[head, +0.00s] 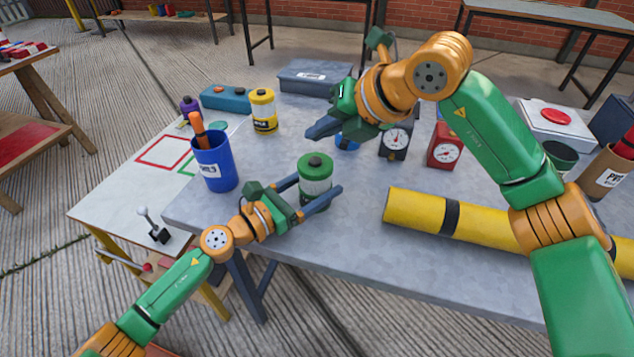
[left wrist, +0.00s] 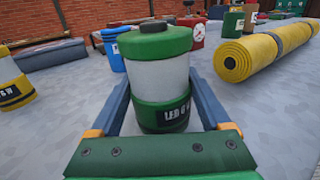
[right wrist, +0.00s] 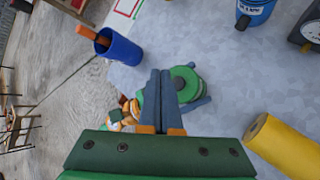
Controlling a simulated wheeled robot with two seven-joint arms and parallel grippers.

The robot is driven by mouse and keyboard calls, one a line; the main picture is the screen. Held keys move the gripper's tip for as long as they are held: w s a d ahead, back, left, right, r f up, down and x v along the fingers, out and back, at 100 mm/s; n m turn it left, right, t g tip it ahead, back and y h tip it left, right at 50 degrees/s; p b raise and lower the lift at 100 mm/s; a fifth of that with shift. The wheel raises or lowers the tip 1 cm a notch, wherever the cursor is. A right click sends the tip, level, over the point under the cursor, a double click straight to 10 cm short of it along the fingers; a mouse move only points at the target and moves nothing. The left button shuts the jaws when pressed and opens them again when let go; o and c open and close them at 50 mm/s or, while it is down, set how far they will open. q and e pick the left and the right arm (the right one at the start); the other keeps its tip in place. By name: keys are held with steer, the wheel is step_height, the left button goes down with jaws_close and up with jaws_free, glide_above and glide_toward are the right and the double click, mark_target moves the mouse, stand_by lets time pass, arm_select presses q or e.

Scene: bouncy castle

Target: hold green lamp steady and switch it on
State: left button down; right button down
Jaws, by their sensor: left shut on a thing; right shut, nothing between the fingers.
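The green lamp (head: 315,174) stands upright on the grey table, with a green top, a pale clear middle and a green base. In the left wrist view the lamp (left wrist: 160,78) sits between the fingers, with part of a label on its base. My left gripper (head: 318,194) is shut around the lamp's lower part from the front left. My right gripper (head: 318,128) is shut and empty, above and behind the lamp. In the right wrist view the lamp's green top (right wrist: 182,84) shows partly behind the shut fingers. Whether the lamp is lit cannot be told.
A blue cup (head: 214,165) with an orange-handled tool stands left of the lamp. A yellow lamp (head: 263,112) stands behind it. A yellow roll (head: 420,211) lies to the right. Black (head: 394,141) and red (head: 444,146) dial boxes stand behind. Bare table lies between lamp and roll.

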mark_target(305, 158)
steer(key=shift+f, duration=1.55)
stand_by(0.7)
steer(key=shift+f, duration=0.45)
steer(key=shift+r, duration=0.1)
step_height(305, 158, up, 7)
stand_by(1.0)
